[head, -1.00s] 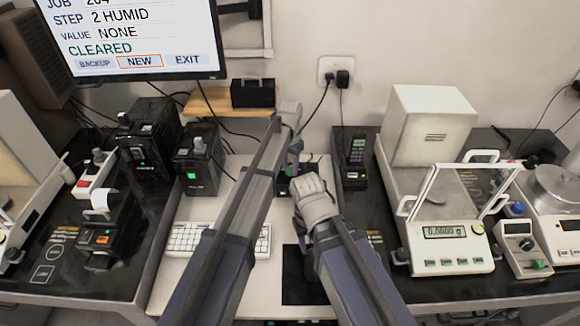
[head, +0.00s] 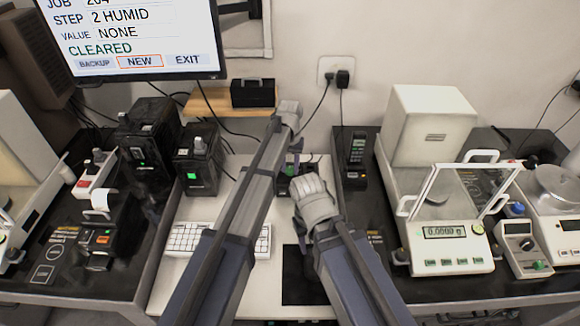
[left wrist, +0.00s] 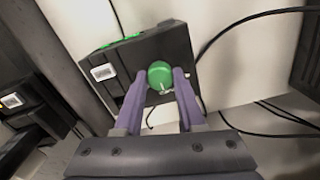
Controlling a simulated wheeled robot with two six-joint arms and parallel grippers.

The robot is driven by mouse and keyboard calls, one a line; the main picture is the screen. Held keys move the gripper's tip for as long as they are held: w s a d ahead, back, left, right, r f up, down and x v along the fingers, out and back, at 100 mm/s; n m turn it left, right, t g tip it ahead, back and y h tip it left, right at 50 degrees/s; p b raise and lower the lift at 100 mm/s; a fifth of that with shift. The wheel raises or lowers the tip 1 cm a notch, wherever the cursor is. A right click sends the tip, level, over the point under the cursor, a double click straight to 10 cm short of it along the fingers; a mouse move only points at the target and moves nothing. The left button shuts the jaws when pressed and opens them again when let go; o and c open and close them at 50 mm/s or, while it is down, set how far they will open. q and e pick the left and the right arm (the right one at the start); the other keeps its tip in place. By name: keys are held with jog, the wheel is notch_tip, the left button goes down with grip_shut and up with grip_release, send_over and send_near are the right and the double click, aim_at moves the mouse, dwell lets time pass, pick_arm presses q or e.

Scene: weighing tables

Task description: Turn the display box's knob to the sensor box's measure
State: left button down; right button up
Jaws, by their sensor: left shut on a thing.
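The display box, a black box with a white label and green-lit marks (left wrist: 178,50), is in the left wrist view. Its round green knob (left wrist: 160,74) has a small pale mark at its lower edge. My left gripper (left wrist: 160,82) is shut on the knob, one purple finger on each side. In the head view, my left gripper (head: 296,146) reaches down to a dark box (head: 284,187), partly hidden by my arms. I cannot tell for sure which device is the sensor box.
A monitor (head: 140,35) reads "STEP 2 HUMID", "VALUE NONE" and "CLEARED". Black boxes with top knobs (head: 200,172) stand left, a keyboard (head: 190,239) in front. A handheld meter (head: 357,150) and a glass-doored balance (head: 450,240) stand right. Cables run behind the display box.

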aim_at(290, 168)
pick_arm(q)
jog(key=c, duration=0.5)
grip_release()
jog(key=shift+r, duration=0.1)
pick_arm(e)
jog(key=shift+r, duration=0.1)
pick_arm(q)
notch_tip(290, 168, up, 8)
jog(key=p, duration=0.8)
jog(key=shift+f, duration=0.2)
pick_arm(e)
notch_tip(290, 168, up, 8)
jog(key=shift+f, duration=0.2)
